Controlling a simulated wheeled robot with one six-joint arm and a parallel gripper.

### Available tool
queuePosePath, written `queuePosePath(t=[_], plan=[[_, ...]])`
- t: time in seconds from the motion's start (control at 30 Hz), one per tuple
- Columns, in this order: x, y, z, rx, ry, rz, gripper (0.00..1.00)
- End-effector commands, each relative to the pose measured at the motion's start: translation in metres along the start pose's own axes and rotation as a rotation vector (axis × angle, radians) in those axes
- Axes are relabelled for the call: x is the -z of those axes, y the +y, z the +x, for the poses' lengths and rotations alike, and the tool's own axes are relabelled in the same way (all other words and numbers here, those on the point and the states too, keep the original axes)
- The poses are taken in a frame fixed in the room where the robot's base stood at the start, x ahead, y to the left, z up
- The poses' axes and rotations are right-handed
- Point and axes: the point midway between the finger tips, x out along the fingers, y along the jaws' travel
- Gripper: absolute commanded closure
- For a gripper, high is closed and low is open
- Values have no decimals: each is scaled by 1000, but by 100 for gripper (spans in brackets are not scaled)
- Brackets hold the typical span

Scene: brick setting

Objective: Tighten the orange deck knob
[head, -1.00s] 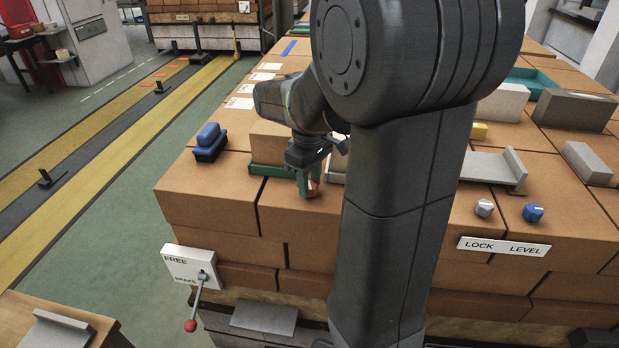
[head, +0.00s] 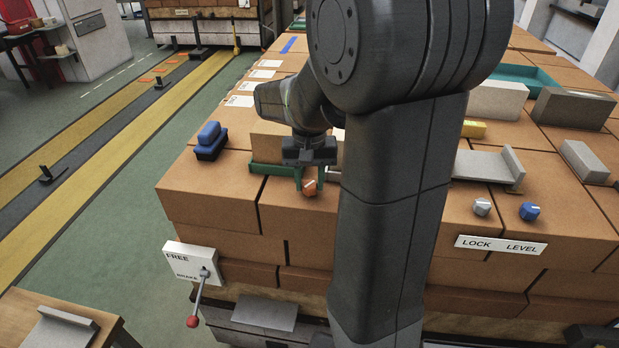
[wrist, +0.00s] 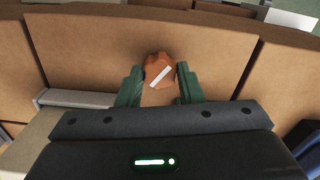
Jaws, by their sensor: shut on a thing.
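The orange deck knob (head: 309,188) sits on the brown brick deck near its front edge, left of my arm in the head view. In the wrist view the knob (wrist: 159,69) shows a white line slanting from lower left to upper right. My gripper (head: 310,180) points down at the deck. Its green fingers are shut on the knob, one on each side, as the wrist view also shows for the gripper (wrist: 160,80). The deck around the knob is partly hidden by my arm.
A blue block (head: 209,141) stands left of my gripper. A green-edged holder (head: 268,175) lies close to the left finger. A grey knob (head: 481,207) and a blue knob (head: 529,211) sit to the right above the LOCK LEVEL plate (head: 501,245). A red-tipped lever (head: 200,300) hangs at the front.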

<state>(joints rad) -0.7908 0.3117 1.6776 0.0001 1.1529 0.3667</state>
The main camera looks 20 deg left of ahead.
Motion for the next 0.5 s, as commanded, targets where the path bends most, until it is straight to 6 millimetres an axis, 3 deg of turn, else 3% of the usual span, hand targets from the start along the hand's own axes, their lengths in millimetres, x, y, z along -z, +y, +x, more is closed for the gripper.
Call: queuePosePath(t=[0.5], plan=[[1,0,-2,1,3,488,89]])
